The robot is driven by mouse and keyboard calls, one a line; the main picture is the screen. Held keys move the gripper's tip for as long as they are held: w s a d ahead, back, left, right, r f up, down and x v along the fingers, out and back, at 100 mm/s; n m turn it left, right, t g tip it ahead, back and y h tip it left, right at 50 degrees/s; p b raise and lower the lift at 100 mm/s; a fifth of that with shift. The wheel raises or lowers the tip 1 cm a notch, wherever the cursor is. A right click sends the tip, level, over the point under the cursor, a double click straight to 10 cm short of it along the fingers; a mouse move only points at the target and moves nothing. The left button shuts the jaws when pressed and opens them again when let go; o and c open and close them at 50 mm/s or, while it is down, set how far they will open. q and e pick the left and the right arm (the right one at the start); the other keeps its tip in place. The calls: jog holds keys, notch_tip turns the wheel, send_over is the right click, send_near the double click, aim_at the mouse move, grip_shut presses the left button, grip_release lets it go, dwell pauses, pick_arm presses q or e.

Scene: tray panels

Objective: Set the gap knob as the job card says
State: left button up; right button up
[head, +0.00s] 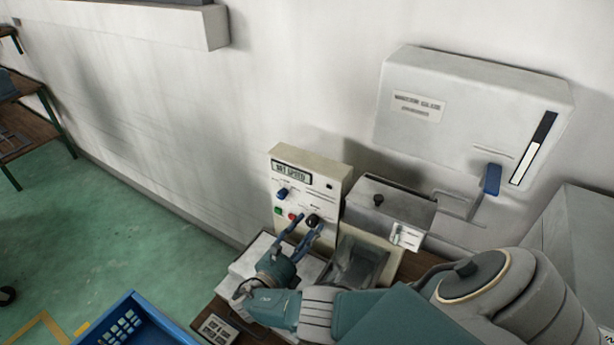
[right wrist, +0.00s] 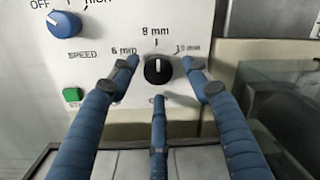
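The gap knob (right wrist: 158,70) is black, on a pale panel (head: 342,178). In the right wrist view its white line points up towards the 8 mm mark, with 6 mm to its left and a blurred larger mark to its right. In the head view the knob (head: 313,221) is low on the panel's right side. My right gripper (head: 307,228) has its blue fingers (right wrist: 160,75) spread to both sides of the knob and below it, with no clear contact. A small card (head: 218,328), perhaps the job card, lies at the table's front; its print is unreadable. My left gripper is out of view.
A blue speed knob (right wrist: 64,23) and a green button (right wrist: 73,95) sit left of the gap knob; a red button (head: 293,217) is nearby. A grey box (head: 390,203) stands right of the panel. A blue crate (head: 135,322) is at front left.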

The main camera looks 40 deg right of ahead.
jog(key=shift+r, duration=0.1)
jog(key=v, duration=0.7)
jog(key=shift+a, duration=0.3)
